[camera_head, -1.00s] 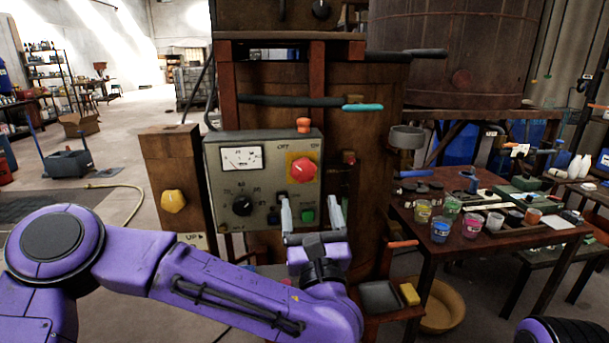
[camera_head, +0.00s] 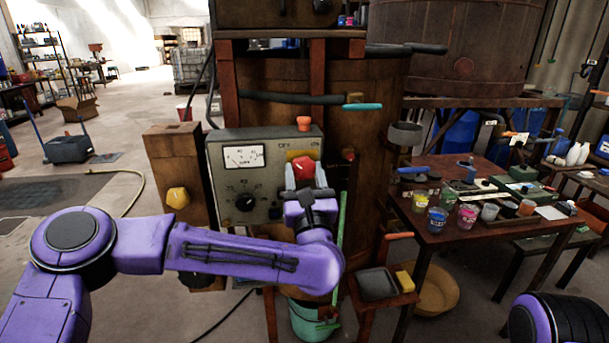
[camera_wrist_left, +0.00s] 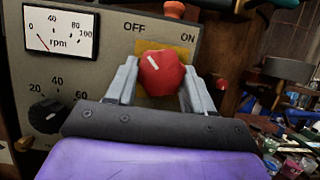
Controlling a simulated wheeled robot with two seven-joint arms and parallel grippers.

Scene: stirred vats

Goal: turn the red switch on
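The red switch (camera_head: 303,166) is a round knob on a yellow plate at the upper right of the grey control panel (camera_head: 226,184). In the left wrist view the red switch (camera_wrist_left: 162,75) sits under the words OFF and ON, its white mark slanting to the upper left, towards OFF. My left gripper (camera_head: 304,175) is at the panel. In the left wrist view its fingers (camera_wrist_left: 161,80) are drawn in close on both sides of the knob, shut on it. The fingers and palm hide the panel's lower right. My right gripper is out of view.
The panel also carries an rpm meter (camera_wrist_left: 60,32), a black dial (camera_wrist_left: 46,116) and an orange-red knob (camera_head: 303,123) on top. A yellow knob (camera_head: 177,197) is on a wooden post at left. A table (camera_head: 425,215) with paint cups stands at right.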

